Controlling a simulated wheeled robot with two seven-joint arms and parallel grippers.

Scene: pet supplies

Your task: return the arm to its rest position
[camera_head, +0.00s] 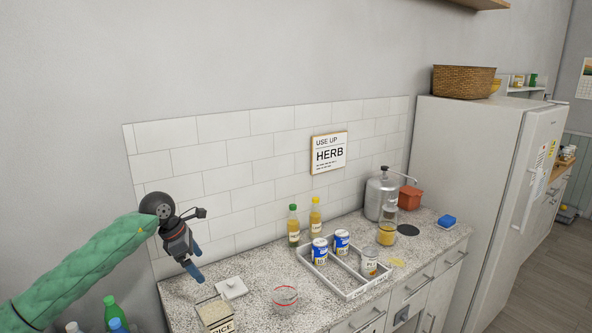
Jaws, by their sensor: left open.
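My left arm (85,262), in a green sleeve, comes in from the left in the head view. My left gripper (195,263) is open and empty, pointing down in front of the tiled wall, above the left end of the speckled counter (255,265). A white lid (231,288) and a container marked RICE (215,313) are below and to the right of it in the picture. My right gripper does not show.
A divided tray (343,292) holds several cans. Two bottles (293,226) stand behind it, and a clear bowl (285,298) sits to its left. Several bottles (113,312) stand bottom left.

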